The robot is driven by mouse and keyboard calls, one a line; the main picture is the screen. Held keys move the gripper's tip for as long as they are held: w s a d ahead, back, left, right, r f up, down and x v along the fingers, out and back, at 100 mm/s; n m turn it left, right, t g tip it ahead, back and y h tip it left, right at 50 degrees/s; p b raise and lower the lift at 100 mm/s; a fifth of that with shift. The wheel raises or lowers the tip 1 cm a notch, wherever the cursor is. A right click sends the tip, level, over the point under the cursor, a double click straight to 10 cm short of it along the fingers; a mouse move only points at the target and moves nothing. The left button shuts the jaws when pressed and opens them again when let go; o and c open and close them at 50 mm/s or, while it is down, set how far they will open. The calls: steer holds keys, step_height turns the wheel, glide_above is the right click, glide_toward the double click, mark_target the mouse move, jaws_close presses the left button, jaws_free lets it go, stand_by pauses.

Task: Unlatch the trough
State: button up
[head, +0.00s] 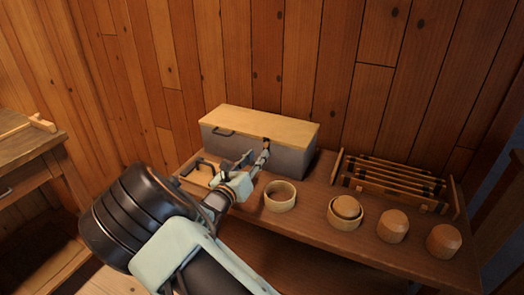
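The trough is a grey box (228,143) with a pale wooden lid (262,121), which lies closed on top. It stands at the back of the wooden bench against the plank wall. A small dark latch-like part (266,141) shows at the lid's front edge, right of the middle. My gripper (259,153) is in front of the trough's front face, its tips just below this part. Whether they touch it is unclear. The fingers are small and partly overlapped, so their opening is hard to read. My gripper hides part of the front face.
A wooden tray with dark handles (197,177) lies left of my gripper. A round wooden bowl (280,195), another with a piece inside (344,212) and two turned blocks (392,225) stand along the bench front (312,217). A slatted rack (395,185) stands behind them.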

mark_target(265, 146)
steer(key=x, duration=0.5)
jaws_close()
